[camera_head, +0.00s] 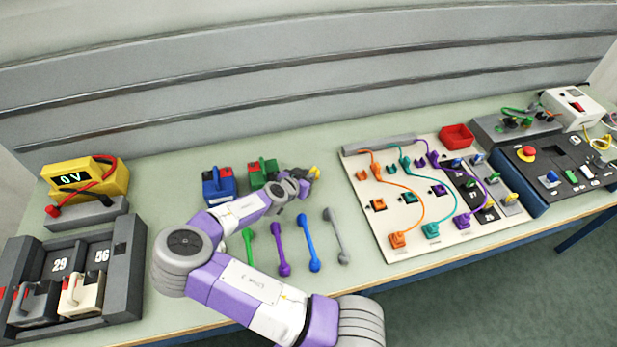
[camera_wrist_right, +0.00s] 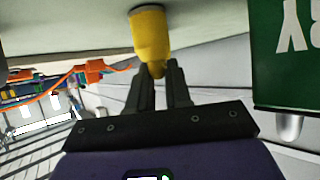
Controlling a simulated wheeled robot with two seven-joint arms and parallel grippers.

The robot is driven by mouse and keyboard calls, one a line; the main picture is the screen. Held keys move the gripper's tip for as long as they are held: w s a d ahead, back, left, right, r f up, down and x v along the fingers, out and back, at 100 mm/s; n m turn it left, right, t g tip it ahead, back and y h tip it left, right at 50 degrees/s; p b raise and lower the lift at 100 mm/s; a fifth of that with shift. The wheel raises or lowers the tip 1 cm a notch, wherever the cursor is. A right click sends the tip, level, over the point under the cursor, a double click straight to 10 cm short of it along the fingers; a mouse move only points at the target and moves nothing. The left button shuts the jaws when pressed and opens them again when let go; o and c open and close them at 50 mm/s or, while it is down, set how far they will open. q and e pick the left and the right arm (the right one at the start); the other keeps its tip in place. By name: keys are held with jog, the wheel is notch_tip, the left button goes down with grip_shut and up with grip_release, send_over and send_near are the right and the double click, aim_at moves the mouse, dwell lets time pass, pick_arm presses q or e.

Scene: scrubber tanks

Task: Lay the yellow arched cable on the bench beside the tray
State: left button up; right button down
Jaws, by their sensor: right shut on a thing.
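My right gripper (camera_head: 306,183) is over the back middle of the bench, shut on the yellow arched cable (camera_head: 315,172). In the right wrist view the closed fingertips (camera_wrist_right: 160,82) hold its narrow yellow part, and a thicker yellow end (camera_wrist_right: 150,35) sticks out beyond them. The rest of its arch is hidden. I cannot tell whether it touches the bench. A grey tray (camera_head: 137,255) with units marked 29 and 56 stands at the far left; I cannot tell whether this is the tray meant. My left gripper is out of view.
A green block (camera_head: 256,176) and a blue block (camera_head: 218,187) stand left of the gripper. Green, purple (camera_head: 278,248), blue (camera_head: 308,243) and grey (camera_head: 336,236) cables lie in front. A wired panel (camera_head: 375,217) is to the right. Bare bench (camera_head: 170,170) shows at back left.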

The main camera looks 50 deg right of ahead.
notch_tip(320, 180, up, 10)
jog(key=p, duration=0.2)
jog(key=w+a+r+n+t+y, duration=0.1)
jog(key=a+n+t+y, duration=0.3)
jog(key=a, duration=1.1)
jog(key=w+a+r+n+t+y, duration=0.1)
jog(key=a+n+t+y, duration=0.3)
jog(key=a+n, duration=0.4)
jog(key=a+r, duration=0.1)
jog(key=a, duration=0.6)
jog(key=shift+w+r+t, duration=0.4)
